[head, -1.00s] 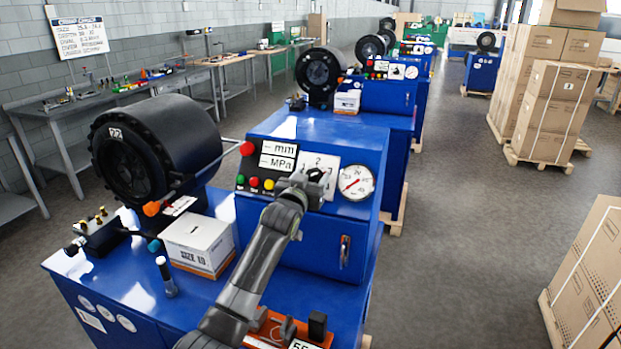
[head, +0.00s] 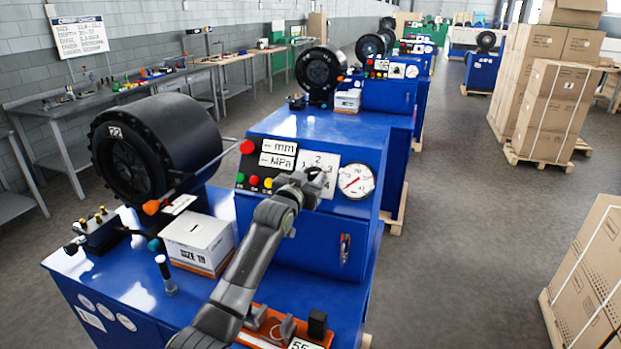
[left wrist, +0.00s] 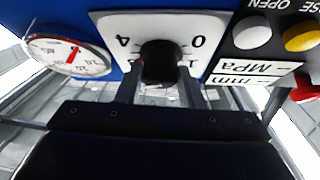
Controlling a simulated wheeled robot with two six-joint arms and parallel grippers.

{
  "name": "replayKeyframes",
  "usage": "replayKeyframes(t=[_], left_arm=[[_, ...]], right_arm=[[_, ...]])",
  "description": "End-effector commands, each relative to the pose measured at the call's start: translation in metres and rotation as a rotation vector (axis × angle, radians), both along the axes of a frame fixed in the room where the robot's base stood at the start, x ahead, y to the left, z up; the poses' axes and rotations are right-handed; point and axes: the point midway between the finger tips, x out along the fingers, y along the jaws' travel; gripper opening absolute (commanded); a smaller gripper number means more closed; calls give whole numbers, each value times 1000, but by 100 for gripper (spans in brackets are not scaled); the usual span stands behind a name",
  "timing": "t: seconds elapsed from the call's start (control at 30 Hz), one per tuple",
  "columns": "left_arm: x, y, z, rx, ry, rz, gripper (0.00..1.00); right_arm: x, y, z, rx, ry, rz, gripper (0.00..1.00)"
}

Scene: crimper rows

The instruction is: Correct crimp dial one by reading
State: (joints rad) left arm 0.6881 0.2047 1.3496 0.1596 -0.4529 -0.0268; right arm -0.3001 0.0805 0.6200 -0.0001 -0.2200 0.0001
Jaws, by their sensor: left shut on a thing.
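The crimp dial is a black knob (left wrist: 160,62) on a white plate (left wrist: 195,32) with numbers, upside down in the left wrist view. My left gripper (left wrist: 160,88) is shut on the knob, one finger on each side. The pointer of the knob is hidden, so its setting cannot be read. In the head view the plate (head: 328,160) shows above my left gripper (head: 314,180), which covers the knob. A round white gauge (head: 356,181) with a red needle is to its right. My right gripper is not seen.
Red, yellow and green buttons (head: 254,180) sit left of the dial. A big black crimper head (head: 150,150) and a white box (head: 198,240) stand on the blue machine. An orange tray (head: 275,328) lies below my arm. A sign (head: 80,36) has text too blurred to read surely.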

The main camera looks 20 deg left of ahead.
Motion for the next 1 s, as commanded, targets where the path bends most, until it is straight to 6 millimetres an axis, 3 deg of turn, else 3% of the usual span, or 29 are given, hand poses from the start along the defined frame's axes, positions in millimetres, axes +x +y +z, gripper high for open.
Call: replayKeyframes(t=[0.27, 0.7, 1.0], left_arm=[[1, 3, -6, 164, -9, -109, 11], [2, 5, -5, 484, -19, -321, 11], [2, 6, 1, 666, -23, -445, 11]], right_arm=[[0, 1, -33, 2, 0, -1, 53], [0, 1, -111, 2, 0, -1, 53], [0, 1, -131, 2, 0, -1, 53]])
